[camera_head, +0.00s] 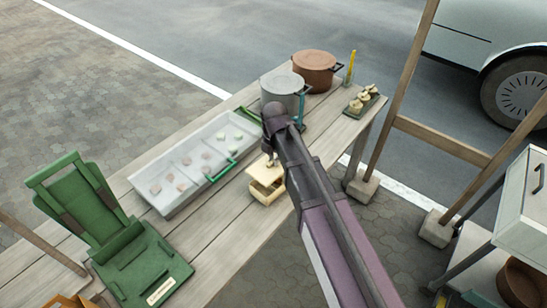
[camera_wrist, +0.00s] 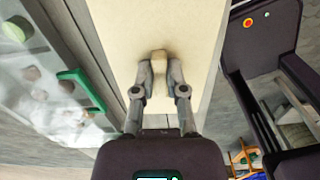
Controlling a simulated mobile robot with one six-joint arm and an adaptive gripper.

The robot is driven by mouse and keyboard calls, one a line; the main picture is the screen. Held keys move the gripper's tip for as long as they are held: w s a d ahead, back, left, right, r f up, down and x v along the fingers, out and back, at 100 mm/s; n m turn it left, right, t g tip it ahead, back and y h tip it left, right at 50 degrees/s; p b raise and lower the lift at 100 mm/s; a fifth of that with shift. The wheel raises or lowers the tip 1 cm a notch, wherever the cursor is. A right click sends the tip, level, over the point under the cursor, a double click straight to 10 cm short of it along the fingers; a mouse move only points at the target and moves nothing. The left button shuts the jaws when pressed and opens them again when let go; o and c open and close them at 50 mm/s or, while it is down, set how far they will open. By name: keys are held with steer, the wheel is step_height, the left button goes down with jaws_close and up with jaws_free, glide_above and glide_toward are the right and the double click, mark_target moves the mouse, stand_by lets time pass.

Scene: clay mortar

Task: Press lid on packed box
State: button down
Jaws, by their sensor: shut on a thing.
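A small pale wooden box (camera_head: 265,195) stands near the front edge of the plank table (camera_head: 225,240). Its pale lid (camera_head: 262,174) is above it, with a dark gap between them on the right side; the lid looks slightly tilted or raised. My gripper (camera_head: 270,157) is over the lid. In the wrist view my gripper (camera_wrist: 159,68) is shut on the lid's small knob (camera_wrist: 158,57), and the lid (camera_wrist: 120,30) fills the top middle. The box's contents are hidden by the lid.
A long clear-covered tray (camera_head: 160,205) with green handles lies left of the box. A grey pot (camera_head: 281,88), a brown pot (camera_head: 315,68) and a small green tray (camera_head: 361,105) stand farther back. A green folding stand (camera_head: 140,268) is at the near left.

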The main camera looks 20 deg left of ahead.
steer(key=shift+f, duration=0.2)
steer(key=shift+f+b, duration=2.6)
steer(key=shift+b, duration=0.2)
steer(key=shift+f+b, duration=0.55)
stand_by(0.9)
steer(key=c, duration=0.6)
jaws_free()
steer(key=shift+o, duration=0.2)
steer(key=o, duration=0.4)
steer(key=shift+o, duration=0.2)
